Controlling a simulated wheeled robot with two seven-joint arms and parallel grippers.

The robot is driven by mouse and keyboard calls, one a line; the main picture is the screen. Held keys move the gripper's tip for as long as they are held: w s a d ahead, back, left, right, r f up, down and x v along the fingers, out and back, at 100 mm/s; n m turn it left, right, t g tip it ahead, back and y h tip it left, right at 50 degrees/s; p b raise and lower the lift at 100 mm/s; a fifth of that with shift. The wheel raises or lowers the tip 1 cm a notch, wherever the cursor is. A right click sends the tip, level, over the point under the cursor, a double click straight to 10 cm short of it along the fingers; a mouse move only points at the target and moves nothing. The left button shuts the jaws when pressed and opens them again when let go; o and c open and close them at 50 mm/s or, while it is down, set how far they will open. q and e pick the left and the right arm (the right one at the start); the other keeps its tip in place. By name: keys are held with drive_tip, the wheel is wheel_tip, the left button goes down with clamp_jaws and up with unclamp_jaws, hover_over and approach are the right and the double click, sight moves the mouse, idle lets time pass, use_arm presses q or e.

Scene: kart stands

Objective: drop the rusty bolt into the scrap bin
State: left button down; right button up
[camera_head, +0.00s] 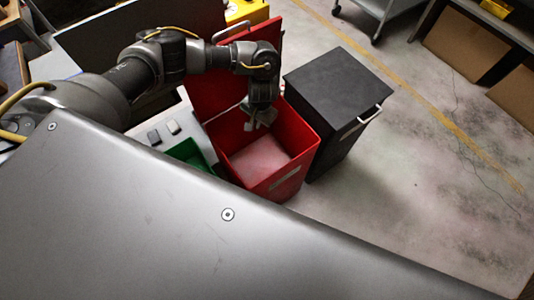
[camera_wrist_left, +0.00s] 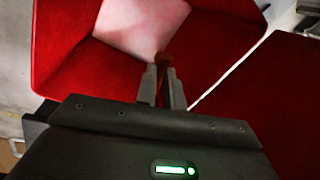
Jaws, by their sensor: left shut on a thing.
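The scrap bin is a red bin (camera_head: 311,152) with its lid (camera_head: 198,85) standing open; its inside floor looks pale. My left gripper (camera_head: 260,122) is over the bin's opening, near its back side. In the left wrist view, my left gripper (camera_wrist_left: 164,88) is shut on the rusty bolt (camera_wrist_left: 163,60), a small brown piece between the fingertips, with the red bin walls (camera_wrist_left: 215,45) beyond it. In the head view the bolt is too small to make out. My right gripper is not in view.
A black bin (camera_head: 335,80) with a closed lid and a handle stands just right of the red bin. A green container (camera_head: 188,152) and small grey blocks (camera_head: 163,132) are to the left. Open floor (camera_head: 420,190) lies to the right.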

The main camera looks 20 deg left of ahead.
use_arm(q)
drive_tip(key=c, duration=1.4)
unclamp_jaws()
drive_tip(key=shift+c, duration=0.2)
wheel_tip(320, 180, up, 11)
drive_tip(key=d+p, duration=0.1)
drive_tip(key=p, duration=0.2)
drive_tip(key=shift+s+d+p, duration=0.15)
drive_tip(key=shift+d+p, duration=0.15)
drive_tip(key=shift+f, duration=0.15)
drive_tip(key=f+b, duration=0.1)
drive_tip(key=f, duration=0.2)
drive_tip(key=a+f+b, duration=0.1)
drive_tip(key=f, duration=0.3)
drive_tip(key=f+b, duration=0.1)
drive_tip(key=f, duration=0.2)
drive_tip(key=shift+a+f+b, duration=0.25)
drive_tip(key=shift+a+b, duration=0.05)
drive_tip(key=shift+b, duration=0.05)
drive_tip(key=shift+w+r+p, duration=0.2)
drive_tip(key=shift+r+p, duration=0.4)
drive_tip(key=shift+p, duration=0.3)
drive_tip(key=shift+s+r+p, duration=0.1)
drive_tip(key=shift+r+p, duration=0.15)
drive_tip(key=shift+p, duration=0.05)
